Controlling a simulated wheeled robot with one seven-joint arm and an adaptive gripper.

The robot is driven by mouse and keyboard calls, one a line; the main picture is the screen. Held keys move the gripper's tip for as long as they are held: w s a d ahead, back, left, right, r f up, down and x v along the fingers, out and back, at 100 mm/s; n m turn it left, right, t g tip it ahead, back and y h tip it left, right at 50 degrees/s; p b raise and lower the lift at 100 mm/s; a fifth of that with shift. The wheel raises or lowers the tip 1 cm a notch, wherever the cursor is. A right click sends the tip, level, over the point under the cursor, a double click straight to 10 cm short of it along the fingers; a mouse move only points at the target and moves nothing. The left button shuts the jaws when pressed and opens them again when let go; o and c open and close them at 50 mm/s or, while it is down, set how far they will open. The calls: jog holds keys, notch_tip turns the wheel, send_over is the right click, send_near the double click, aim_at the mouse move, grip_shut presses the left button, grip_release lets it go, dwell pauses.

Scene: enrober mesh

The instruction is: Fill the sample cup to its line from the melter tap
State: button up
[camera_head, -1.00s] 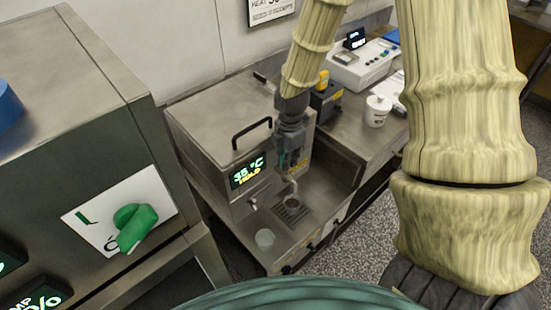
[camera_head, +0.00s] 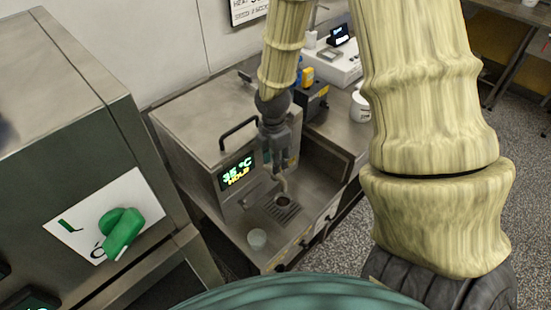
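The melter is a steel box (camera_head: 192,133) with a black handle on top and a display (camera_head: 237,172) reading 35 °C HOLD. Its tap spout (camera_head: 283,184) comes out at the front, above a slotted drip grate (camera_head: 291,211). A small round thing with a dark inside (camera_head: 283,201) is under the spout; I cannot tell whether it is the sample cup, and no fill line is readable. My gripper (camera_head: 279,164) points down at the tap, just above the spout. Its fingers are too small and dark to judge.
A steel cabinet with a green knob (camera_head: 122,232) on a white plate fills the left. A yellow-and-grey device (camera_head: 310,92), a white instrument (camera_head: 335,66) and a white tub (camera_head: 361,106) stand on the counter behind. Speckled floor is open at right.

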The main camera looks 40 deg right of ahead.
jog(key=shift+a+r, duration=0.2)
jog(key=shift+r, duration=5.8)
